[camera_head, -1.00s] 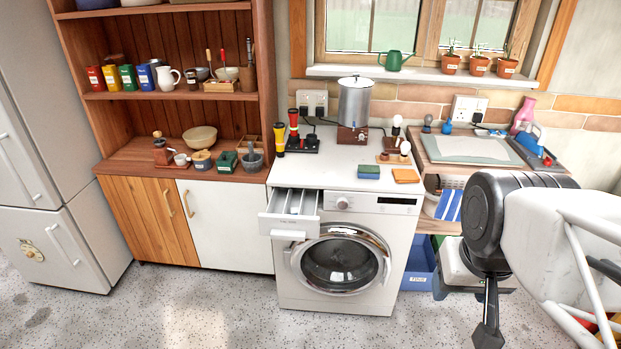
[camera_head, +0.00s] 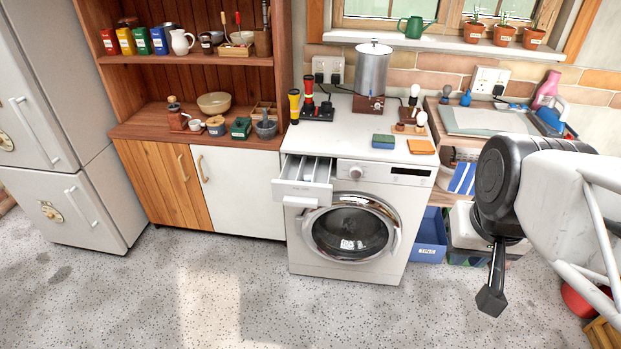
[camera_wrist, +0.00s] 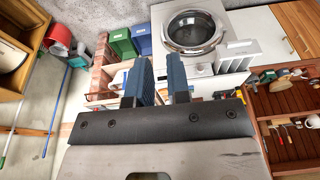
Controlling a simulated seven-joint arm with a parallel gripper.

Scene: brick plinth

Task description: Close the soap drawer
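The soap drawer (camera_head: 303,192) is a white box at the upper left of the washing machine (camera_head: 320,262). It is pulled out, and its open top with compartments shows. In the wrist view the drawer (camera_wrist: 238,56) juts out beside the machine's round door, in an upside-down picture. My gripper (camera_head: 491,300) hangs pointing down at the right, well apart from the drawer and in front of the shelf beside the machine. In the wrist view its two blue-grey fingers (camera_wrist: 160,78) stand apart with nothing between them.
A sponge (camera_head: 383,141) and an orange cloth (camera_head: 421,146) lie on the machine's top. A blue bin (camera_head: 428,238) stands right of the machine. A white cupboard door (camera_head: 240,190) is just left of the drawer. The speckled floor (camera_head: 240,300) in front is clear.

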